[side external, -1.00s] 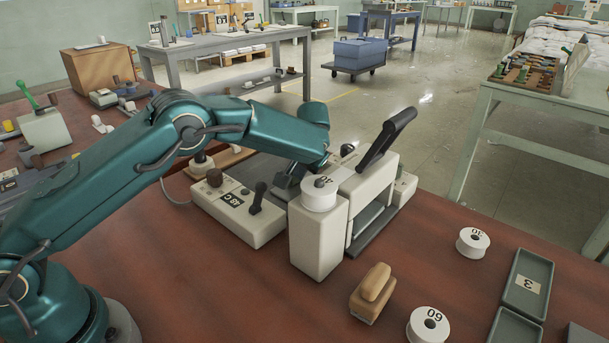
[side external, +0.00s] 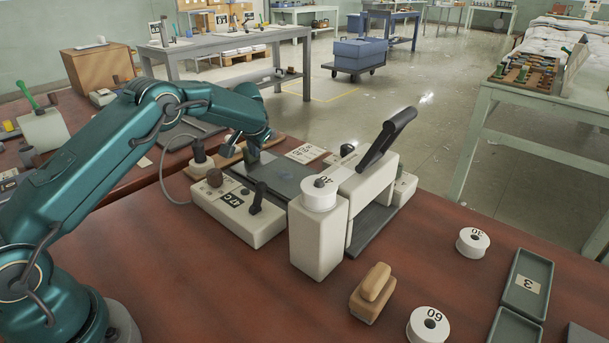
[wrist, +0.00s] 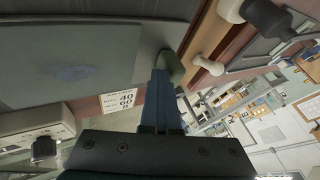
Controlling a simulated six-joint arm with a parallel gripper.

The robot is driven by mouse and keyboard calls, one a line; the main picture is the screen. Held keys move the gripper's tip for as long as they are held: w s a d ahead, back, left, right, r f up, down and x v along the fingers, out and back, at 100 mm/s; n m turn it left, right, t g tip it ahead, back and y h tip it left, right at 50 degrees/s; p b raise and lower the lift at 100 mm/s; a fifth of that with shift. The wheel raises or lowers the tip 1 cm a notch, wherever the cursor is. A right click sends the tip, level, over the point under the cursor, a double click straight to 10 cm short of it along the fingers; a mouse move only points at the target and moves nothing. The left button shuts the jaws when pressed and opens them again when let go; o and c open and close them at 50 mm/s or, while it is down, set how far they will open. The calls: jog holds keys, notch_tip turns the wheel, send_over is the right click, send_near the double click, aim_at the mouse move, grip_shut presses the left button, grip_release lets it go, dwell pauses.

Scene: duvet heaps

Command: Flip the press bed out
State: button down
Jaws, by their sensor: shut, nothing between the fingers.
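The press (side external: 370,190) is a cream body with a black lever (side external: 388,138) tilted up and a white dial marked 40 (side external: 319,194) on its front post. The flat grey bed plate (side external: 282,176) extends from the press's left side; it fills the upper left of the wrist view (wrist: 75,65). A rounded grey-green tab (wrist: 172,66) stands at the plate's end. My gripper (side external: 240,147) is low at this end, beside the tab. In the wrist view my blue fingers (wrist: 160,98) are shut and reach the tab; I cannot tell whether they touch it.
A cream control box (side external: 238,214) with knobs stands in front of the plate. A number card (side external: 305,153) lies behind it. A wooden block (side external: 372,293) and white spools (side external: 473,242) lie at the front right, near grey trays (side external: 528,283). The front middle of the table is clear.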

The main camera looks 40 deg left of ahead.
jog(key=shift+a, duration=0.3)
jog(key=v, duration=1)
jog(key=shift+d, duration=0.3)
